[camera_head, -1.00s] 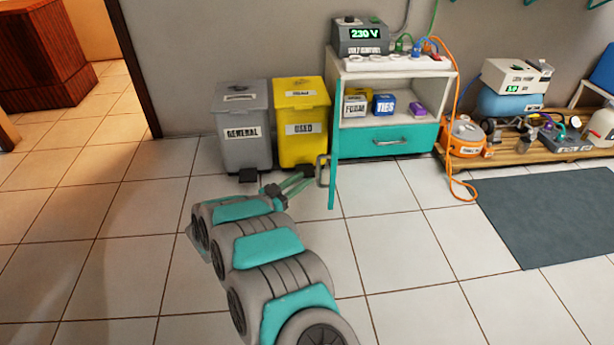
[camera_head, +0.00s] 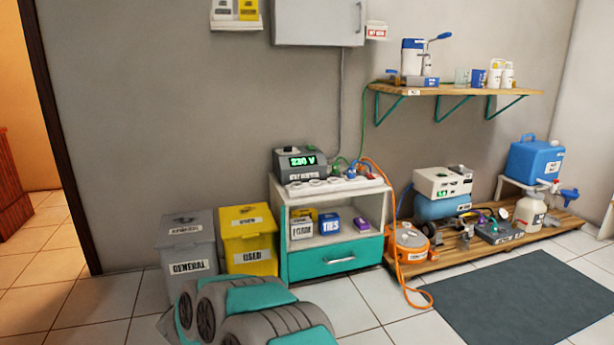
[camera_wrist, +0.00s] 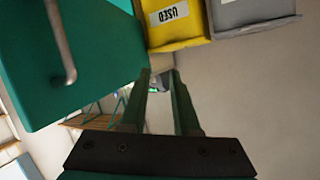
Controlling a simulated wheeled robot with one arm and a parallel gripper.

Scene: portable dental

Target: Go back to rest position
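In the wrist view my gripper (camera_wrist: 160,78) has its two dark green fingers apart, with no object between them. A teal panel with a grey bar handle (camera_wrist: 62,42) is to the upper left, clear of the fingers. The yellow USED bin (camera_wrist: 178,33) and grey GENERAL bin (camera_wrist: 245,12) appear upside down beyond the fingers. In the head view my grey and teal arm links are at the bottom, and the gripper is not visible there.
The cabinet (camera_head: 335,258) has an open shelf holding small boxes above a shut teal drawer. The GENERAL bin (camera_head: 188,257) and USED bin (camera_head: 248,240) stand left of it. A wooden pallet (camera_head: 500,250) with equipment is right. A grey mat (camera_head: 525,305) lies in front.

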